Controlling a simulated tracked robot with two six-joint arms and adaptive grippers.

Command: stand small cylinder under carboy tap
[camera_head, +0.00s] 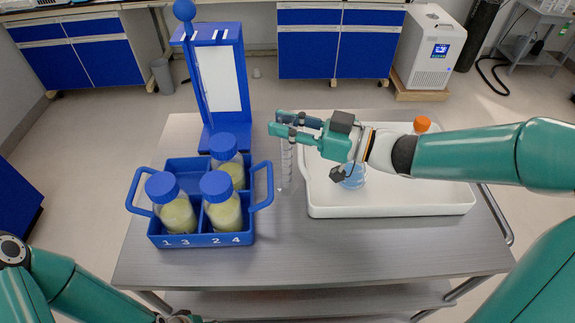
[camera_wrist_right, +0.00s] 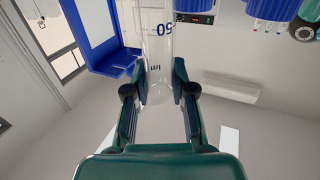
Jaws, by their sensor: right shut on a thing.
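The small cylinder (camera_head: 286,168) is a clear, narrow measuring cylinder. It hangs roughly upright below my right gripper (camera_head: 287,124), between the blue bottle carrier and the white tray. My right gripper is shut on it. In the right wrist view the cylinder (camera_wrist_right: 158,50), with blue "50" and "ml" marks, sits between the two fingers (camera_wrist_right: 160,88). I cannot tell whether its base touches the cart top. No carboy or tap can be made out in either view. Part of my left arm shows at the lower left of the head view, but its gripper is out of frame.
A blue carrier (camera_head: 201,239) with several blue-capped bottles (camera_head: 177,214) stands on the grey cart (camera_head: 330,262). A blue stand (camera_head: 212,75) with a white panel is behind it. The white tray (camera_head: 392,208) holds a flask with blue liquid (camera_head: 352,180) and an orange-capped bottle (camera_head: 422,124). The cart's front is clear.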

